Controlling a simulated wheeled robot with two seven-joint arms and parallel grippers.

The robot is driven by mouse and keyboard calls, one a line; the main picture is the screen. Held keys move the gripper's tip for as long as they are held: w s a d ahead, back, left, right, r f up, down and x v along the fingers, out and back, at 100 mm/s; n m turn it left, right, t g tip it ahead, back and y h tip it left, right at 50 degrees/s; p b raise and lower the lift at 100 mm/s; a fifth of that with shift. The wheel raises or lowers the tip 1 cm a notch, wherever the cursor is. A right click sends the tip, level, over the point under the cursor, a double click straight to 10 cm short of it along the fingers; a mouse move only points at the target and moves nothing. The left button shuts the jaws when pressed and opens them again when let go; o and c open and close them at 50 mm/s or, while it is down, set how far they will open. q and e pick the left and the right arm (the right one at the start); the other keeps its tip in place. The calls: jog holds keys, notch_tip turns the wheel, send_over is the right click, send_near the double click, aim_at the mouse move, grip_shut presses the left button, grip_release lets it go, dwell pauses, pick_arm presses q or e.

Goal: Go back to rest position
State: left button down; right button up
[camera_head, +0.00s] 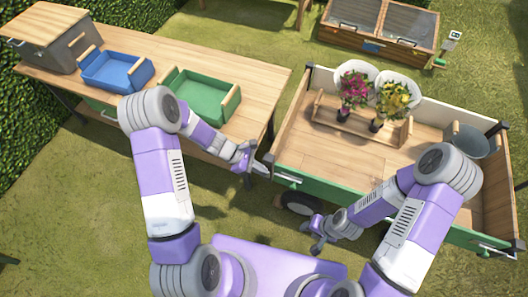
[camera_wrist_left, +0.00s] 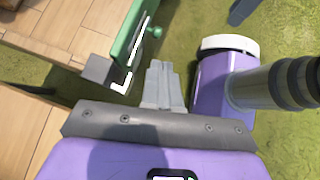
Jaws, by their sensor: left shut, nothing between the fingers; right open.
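My left gripper (camera_head: 250,165) hangs between the wooden table and the wooden cart, close to the cart's front left corner. It is shut with nothing in it. In the left wrist view its fingers (camera_wrist_left: 162,82) are together, with grass beyond them. My right gripper (camera_head: 313,240) is in front of the cart's near side, low over the grass. It is open and no object shows in it. Both arms are bent.
The table (camera_head: 238,72) holds a blue tray (camera_head: 113,68), a green tray (camera_head: 200,97) and a grey box with a wooden lid (camera_head: 50,38). The cart (camera_head: 300,150) holds two potted flowers (camera_head: 355,90) on a wooden rack and a bucket (camera_head: 470,142). A cold frame (camera_head: 385,22) stands behind.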

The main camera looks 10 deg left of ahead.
pick_arm(q)
jog(key=s+d+f+m+y, duration=0.1)
jog(key=s+f+m+y, duration=0.1)
jog(key=s+f+m, duration=0.2)
jog(key=s+d+f+m+y, duration=0.1)
jog(key=s+f+m+y, duration=0.2)
jog(key=s+m, duration=0.7)
notch_tip(320, 180, down, 2)
jog(key=shift+s+d+m, duration=0.2)
jog(key=shift+s+m, duration=0.05)
jog(key=shift+m, duration=0.95)
